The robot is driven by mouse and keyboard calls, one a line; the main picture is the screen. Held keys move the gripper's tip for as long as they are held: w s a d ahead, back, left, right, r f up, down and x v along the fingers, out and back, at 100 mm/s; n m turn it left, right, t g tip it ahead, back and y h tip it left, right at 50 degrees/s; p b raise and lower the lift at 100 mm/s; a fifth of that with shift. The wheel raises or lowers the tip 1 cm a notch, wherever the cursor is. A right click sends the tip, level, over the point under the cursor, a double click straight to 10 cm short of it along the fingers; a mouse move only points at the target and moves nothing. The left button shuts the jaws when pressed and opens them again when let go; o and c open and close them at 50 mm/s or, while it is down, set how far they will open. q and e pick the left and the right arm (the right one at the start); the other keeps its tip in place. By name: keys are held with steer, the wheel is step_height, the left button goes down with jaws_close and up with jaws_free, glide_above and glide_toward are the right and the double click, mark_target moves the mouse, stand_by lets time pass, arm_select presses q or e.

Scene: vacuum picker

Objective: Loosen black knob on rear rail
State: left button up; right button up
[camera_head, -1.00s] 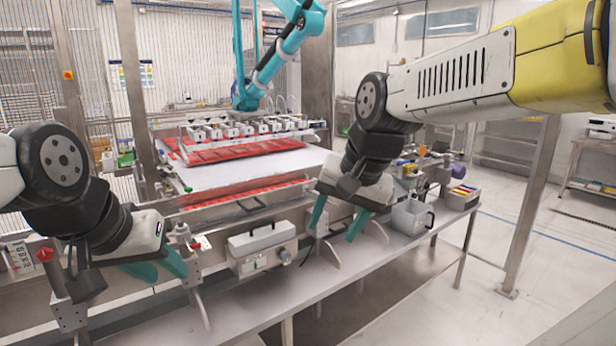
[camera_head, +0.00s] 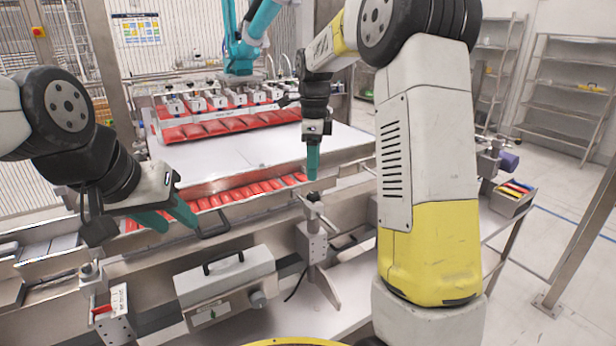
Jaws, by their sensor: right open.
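My right gripper (camera_head: 313,163) points straight down above the near side of the conveyor. Its teal fingers overlap in this view, and nothing shows held between them. Below its tips stands a metal clamp post (camera_head: 317,243) with a small handle on top, apart from the fingers. The rear rail (camera_head: 357,165) runs across behind the clamp post, partly hidden by my right arm. I cannot clearly make out a black knob on it.
A grey control box (camera_head: 225,285) with a black handle sits on the front bench. Red packs (camera_head: 245,192) lie in the conveyor channel. A teal picker robot (camera_head: 240,45) stands behind with its suction head over more red packs. A bin of coloured items (camera_head: 512,197) is at right.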

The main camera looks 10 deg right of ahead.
mark_target(313, 194)
steer(key=shift+w+f, duration=0.15)
steer(key=shift+f, duration=0.2)
step_height(313, 194, down, 7)
jaws_close()
stand_by(0.3)
